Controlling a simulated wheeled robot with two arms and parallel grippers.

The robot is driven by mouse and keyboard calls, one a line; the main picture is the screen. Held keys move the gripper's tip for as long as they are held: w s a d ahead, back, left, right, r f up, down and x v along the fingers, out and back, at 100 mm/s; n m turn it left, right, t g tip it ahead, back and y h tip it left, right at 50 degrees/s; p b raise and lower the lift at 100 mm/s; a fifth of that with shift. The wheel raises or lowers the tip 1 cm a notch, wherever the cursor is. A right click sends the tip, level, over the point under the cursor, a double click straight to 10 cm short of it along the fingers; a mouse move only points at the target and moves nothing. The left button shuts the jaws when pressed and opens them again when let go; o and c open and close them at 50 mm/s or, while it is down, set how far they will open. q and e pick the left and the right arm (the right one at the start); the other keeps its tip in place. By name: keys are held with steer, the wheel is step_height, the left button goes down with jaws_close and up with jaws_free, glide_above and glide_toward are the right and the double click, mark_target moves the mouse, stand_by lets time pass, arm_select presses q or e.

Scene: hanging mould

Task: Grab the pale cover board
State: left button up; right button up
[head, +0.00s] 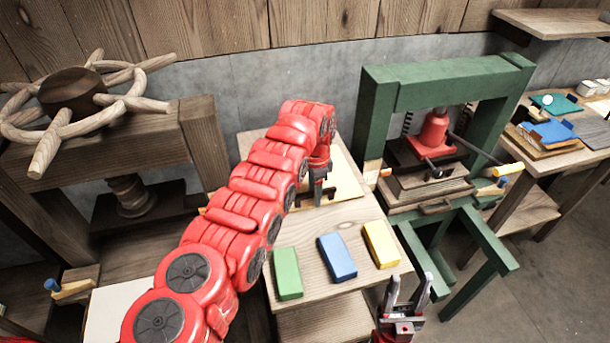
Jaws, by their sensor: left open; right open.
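A flat pale cream board (347,182) lies on the wooden table (352,219), towards its back. My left arm hides part of it. My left gripper (318,198) points down over the board and is open. Whether its fingertips touch the board cannot be told. My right gripper (408,292) is open and empty, fingers up, in front of the table's near right corner.
Green (287,273), blue (336,257) and yellow (381,243) blocks line the table's front. A green press (448,83) stands right, a wooden press with a spoked wheel (72,95) left. A side table (553,158) holds books. A white sheet (108,308) lies lower left.

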arm_select(q)
jaws_close()
stand_by(1.4)
